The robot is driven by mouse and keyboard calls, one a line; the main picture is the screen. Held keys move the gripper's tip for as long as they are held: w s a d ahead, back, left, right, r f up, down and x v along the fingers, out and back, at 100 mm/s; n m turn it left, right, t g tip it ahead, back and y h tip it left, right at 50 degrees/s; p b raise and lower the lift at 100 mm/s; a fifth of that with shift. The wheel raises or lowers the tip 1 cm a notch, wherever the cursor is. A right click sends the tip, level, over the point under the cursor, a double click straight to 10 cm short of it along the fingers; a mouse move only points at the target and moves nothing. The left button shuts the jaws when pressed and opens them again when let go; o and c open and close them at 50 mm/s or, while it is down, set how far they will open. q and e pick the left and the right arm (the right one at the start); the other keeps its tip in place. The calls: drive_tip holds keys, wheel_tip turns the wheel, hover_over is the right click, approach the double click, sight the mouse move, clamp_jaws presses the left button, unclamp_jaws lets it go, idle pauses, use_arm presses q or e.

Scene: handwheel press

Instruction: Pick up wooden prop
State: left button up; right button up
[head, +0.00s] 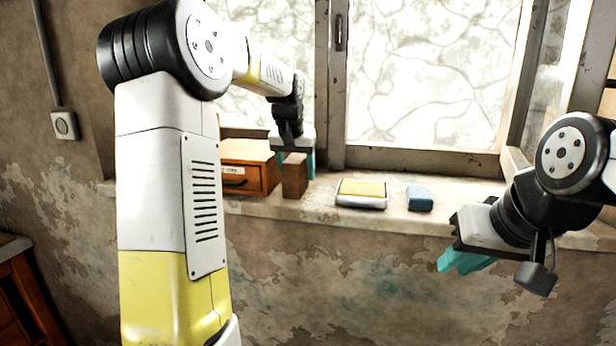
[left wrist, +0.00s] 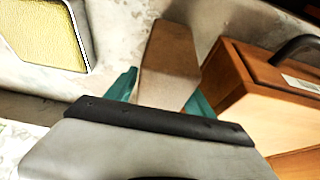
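The wooden prop (head: 294,180) is a brown upright block on the window sill, just right of a wooden drawer box. My left gripper (head: 295,164) points down over it, with one teal finger on each side. In the left wrist view the prop (left wrist: 167,62) stands between the fingertips of the left gripper (left wrist: 162,92). The fingers are very near its sides; I cannot tell if both press on it. My right gripper (head: 466,262) is in front of the sill at the right, with nothing seen in it; its finger gap is unclear.
The wooden drawer box (head: 247,166) is close beside the prop; it also shows in the left wrist view (left wrist: 250,75). A yellow-topped pad (head: 361,193) and a blue block (head: 419,199) lie farther right on the sill (head: 322,205). The window stands behind.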

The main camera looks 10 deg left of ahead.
use_arm(q)
clamp_jaws()
drive_tip(key=shift+r, duration=0.2)
